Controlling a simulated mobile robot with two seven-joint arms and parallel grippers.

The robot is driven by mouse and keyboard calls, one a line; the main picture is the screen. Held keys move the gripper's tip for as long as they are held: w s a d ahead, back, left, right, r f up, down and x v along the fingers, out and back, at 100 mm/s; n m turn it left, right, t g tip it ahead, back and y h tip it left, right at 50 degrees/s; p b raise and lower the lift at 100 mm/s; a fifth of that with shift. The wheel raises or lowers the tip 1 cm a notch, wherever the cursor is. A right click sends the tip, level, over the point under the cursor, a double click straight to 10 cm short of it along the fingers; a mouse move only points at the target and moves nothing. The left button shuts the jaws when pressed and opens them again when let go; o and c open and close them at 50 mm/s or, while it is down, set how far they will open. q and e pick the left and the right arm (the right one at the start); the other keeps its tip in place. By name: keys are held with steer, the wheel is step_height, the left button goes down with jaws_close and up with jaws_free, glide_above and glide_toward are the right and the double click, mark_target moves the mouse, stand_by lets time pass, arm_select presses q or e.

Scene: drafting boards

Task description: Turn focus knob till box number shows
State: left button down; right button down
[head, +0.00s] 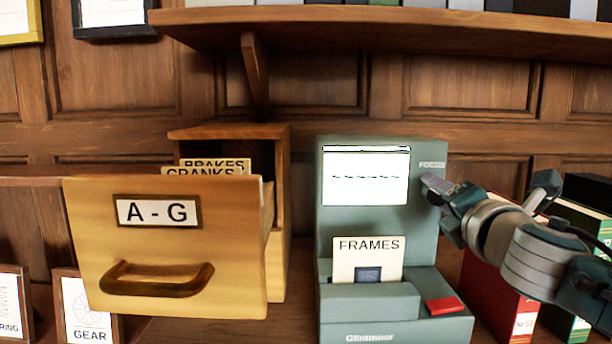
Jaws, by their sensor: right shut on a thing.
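A grey-green Glintmoor viewer (395,337) stands upright on the desk. Its white screen (365,180) shows one row of small blurred dark marks that I cannot read as a number. A card labelled FRAMES (367,258) sits in the slot below the screen. The word FOCUS is printed at the upper right of the panel. My right gripper (432,183) comes in from the right and is shut at the panel's right side, just under that word. The focus knob is hidden by its fingers. My left gripper is not in view.
An open wooden drawer marked A - G (240,270) juts out on the left, with cards inside. A red button (443,306) is on the viewer's base. Red and dark box files (490,290) stand at the right, under my right arm. A shelf (400,30) runs above.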

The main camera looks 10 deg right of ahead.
stand_by(0.6)
steer(key=n, duration=0.3)
steer(key=shift+n+p, duration=0.3)
steer(key=shift+n, duration=0.9)
